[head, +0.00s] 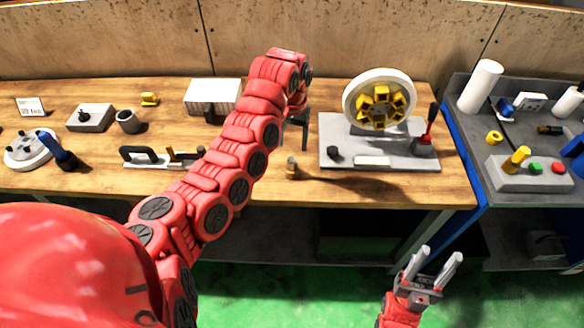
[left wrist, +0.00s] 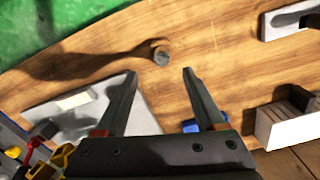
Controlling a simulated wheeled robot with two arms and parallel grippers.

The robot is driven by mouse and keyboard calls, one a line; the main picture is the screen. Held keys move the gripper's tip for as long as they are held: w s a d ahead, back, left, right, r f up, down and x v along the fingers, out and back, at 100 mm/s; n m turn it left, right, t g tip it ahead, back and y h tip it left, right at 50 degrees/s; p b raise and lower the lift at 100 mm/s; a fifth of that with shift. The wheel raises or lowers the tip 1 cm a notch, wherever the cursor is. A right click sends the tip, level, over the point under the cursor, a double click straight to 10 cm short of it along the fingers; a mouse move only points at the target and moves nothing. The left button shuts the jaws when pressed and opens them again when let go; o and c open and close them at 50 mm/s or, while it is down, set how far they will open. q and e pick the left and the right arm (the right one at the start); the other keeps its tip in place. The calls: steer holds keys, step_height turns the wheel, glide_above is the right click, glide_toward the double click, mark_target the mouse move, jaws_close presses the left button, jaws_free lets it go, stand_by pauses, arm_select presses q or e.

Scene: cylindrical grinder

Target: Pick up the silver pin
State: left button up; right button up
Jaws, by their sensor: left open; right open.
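A small pin (head: 291,168) stands on the wooden table near its front edge. It looks brownish in the head view; in the left wrist view its grey round top (left wrist: 160,55) shows. My left gripper (head: 295,146) is open and empty above the table, just behind the pin. In the left wrist view the pin lies beyond and between the open fingertips of my left gripper (left wrist: 160,73), touching neither. My right gripper (head: 440,254) is open and empty, low in front of the table at the right.
A grey plate (head: 335,126) with a wheel of yellow blocks (head: 380,103) and a red lever stands right of the pin. A white ribbed block (head: 212,94) is at the back. A black-handled tool (head: 140,157) lies left. Bare wood surrounds the pin.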

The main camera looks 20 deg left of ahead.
arm_select(q)
steer(key=p, duration=0.2)
glide_above(292, 160)
step_height(292, 160, down, 4)
steer(key=shift+s+d+f, duration=0.1)
steer(key=shift+s, duration=0.05)
steer(key=shift+f, duration=0.2)
step_height(292, 160, down, 4)
steer(key=shift+f+p, duration=0.1)
steer(key=shift+p, duration=1)
steer(key=shift+f, duration=0.4)
jaws_close()
